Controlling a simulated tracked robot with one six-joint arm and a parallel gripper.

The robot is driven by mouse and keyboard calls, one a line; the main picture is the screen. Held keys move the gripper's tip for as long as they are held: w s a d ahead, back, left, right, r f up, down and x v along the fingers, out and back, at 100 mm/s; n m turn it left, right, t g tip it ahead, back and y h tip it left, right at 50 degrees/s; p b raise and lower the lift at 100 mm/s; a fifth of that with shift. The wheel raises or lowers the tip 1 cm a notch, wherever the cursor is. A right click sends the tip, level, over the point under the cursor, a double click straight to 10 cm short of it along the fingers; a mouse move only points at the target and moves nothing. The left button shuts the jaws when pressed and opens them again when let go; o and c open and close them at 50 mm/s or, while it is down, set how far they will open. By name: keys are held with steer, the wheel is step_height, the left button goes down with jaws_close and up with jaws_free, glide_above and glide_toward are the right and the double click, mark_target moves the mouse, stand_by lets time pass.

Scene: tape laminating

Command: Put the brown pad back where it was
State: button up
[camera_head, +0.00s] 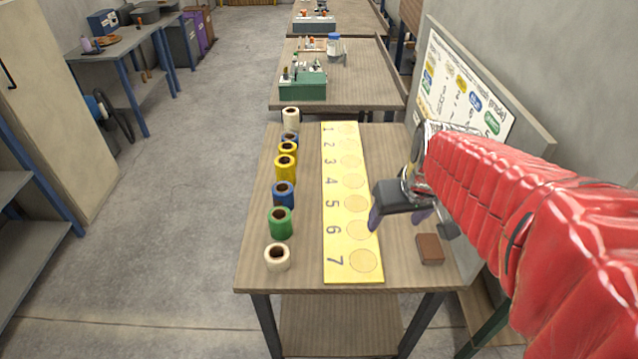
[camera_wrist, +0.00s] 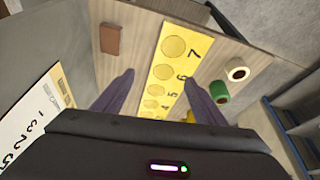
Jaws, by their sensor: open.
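The brown pad (camera_head: 430,249) lies flat on the wooden table (camera_head: 300,278) near its front right corner, to the right of the yellow numbered board. It also shows in the wrist view (camera_wrist: 110,39) at the upper left, outside my fingers. My gripper (camera_head: 402,218) is open and empty above the table, over the right side of the board around rows 5 and 6, apart from the pad. In the wrist view my two fingers (camera_wrist: 160,98) are spread wide with the board between them.
The yellow board (camera_head: 335,274) carries numbers and round spots. Several tape rolls, including a green one (camera_head: 281,223) and a white one (camera_head: 277,257), stand in a column left of it. A whiteboard (camera_head: 458,84) stands along the right edge. A second table (camera_head: 375,92) is behind.

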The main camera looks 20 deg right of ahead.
steer(key=s+a+r, duration=0.2)
steer(key=s+a, duration=0.1)
steer(key=a, duration=0.3)
steer(key=s+a+r+n+t, duration=0.1)
steer(key=s+a+r, duration=0.2)
steer(key=a, duration=0.4)
steer(key=shift+s+n+y, duration=0.3)
steer(key=shift+s+y, duration=0.1)
steer(key=shift+s, duration=0.1)
steer(key=shift+c, duration=0.4)
